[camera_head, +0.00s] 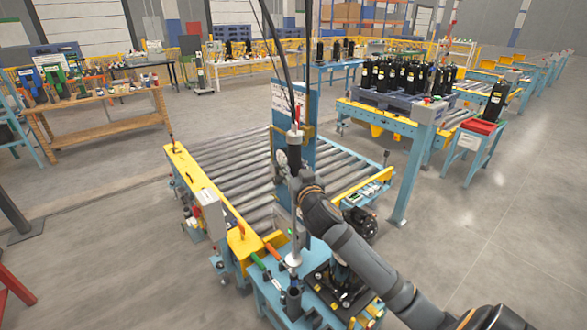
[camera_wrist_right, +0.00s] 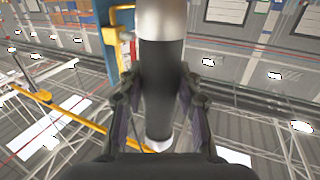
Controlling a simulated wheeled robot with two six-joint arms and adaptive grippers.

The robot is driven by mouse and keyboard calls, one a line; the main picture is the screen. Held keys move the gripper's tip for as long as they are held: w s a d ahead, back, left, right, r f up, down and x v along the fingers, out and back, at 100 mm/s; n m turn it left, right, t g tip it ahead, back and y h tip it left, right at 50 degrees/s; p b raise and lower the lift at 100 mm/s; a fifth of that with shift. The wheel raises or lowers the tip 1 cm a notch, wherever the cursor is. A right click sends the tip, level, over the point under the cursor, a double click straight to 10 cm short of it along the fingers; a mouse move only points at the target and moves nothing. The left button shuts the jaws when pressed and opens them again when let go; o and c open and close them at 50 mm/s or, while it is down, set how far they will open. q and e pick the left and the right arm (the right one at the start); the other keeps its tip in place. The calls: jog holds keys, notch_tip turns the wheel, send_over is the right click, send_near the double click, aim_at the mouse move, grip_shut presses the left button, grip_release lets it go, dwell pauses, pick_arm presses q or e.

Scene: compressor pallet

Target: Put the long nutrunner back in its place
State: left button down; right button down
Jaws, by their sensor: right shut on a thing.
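My right gripper (camera_head: 296,172) is shut on the long nutrunner (camera_head: 293,222), a slim upright tool with a dark upper body and a pale metal lower shaft. In the right wrist view the dark round body of the nutrunner (camera_wrist_right: 160,75) stands between the two fingers of my right gripper (camera_wrist_right: 158,100). The lower end of the nutrunner is just above a dark upright tube holder (camera_head: 293,302) on the teal tool stand (camera_head: 262,292). I cannot tell whether the tip touches the holder. My left gripper is not in view.
A roller conveyor (camera_head: 240,170) with a yellow side rail (camera_head: 205,185) lies behind the tool. A teal post (camera_head: 312,125) stands close behind. A dark fixture (camera_head: 340,285) sits right of the holder. Black compressors (camera_head: 405,76) stand on a pallet farther back.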

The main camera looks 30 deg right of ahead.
jog(key=shift+f+b, duration=1.7)
jog(key=shift+f, duration=0.2)
